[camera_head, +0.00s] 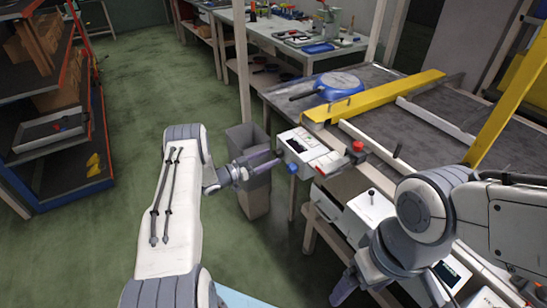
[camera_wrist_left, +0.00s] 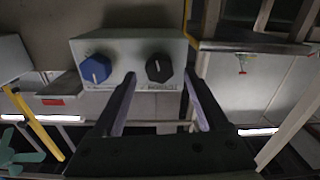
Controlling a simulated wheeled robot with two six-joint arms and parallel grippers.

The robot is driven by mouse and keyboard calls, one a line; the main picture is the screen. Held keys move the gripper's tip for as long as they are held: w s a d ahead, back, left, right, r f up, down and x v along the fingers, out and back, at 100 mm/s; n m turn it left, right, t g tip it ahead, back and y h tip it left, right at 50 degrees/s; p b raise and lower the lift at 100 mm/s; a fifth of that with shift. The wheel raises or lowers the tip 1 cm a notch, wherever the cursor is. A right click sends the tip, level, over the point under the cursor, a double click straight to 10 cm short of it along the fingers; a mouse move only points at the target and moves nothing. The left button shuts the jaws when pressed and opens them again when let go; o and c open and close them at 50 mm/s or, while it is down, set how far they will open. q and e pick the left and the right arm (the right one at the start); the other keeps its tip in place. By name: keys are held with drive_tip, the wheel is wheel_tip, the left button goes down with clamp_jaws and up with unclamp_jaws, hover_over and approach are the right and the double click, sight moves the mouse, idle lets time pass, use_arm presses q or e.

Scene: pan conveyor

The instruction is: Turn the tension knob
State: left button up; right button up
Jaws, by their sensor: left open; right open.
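A white control box (camera_head: 306,150) is fixed at the near left corner of the conveyor table. In the left wrist view, its face (camera_wrist_left: 125,54) carries a blue knob (camera_wrist_left: 95,69) on the left and a black knob (camera_wrist_left: 158,68) on the right. Their labels are too small to read. The blue knob also shows in the head view (camera_head: 292,168). My left gripper (camera_head: 272,163) is open in front of the box; in the left wrist view its fingertips (camera_wrist_left: 159,76) frame the black knob. Contact cannot be told. My right gripper (camera_head: 343,290) is open and low at the front.
A blue pan (camera_head: 340,84) lies on the conveyor table beside a yellow rail (camera_head: 380,97). A red button (camera_head: 357,146) is right of the box. A grey bin (camera_head: 252,197) stands below my left gripper. Shelves (camera_head: 50,110) are at left, with open floor between.

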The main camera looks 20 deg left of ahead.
use_arm(q)
drive_tip(key=shift+w+d, duration=0.4)
drive_tip(key=shift+w, duration=0.1)
clamp_jaws()
drive_tip(key=shift+d, duration=0.3)
drive_tip(key=shift+m, duration=0.3)
drive_tip(key=shift+a+f+m+b, duration=0.1)
drive_tip(key=shift+f+m+b, duration=0.05)
drive_tip(key=shift+m+b, duration=1.6)
drive_tip(key=shift+m, duration=0.85)
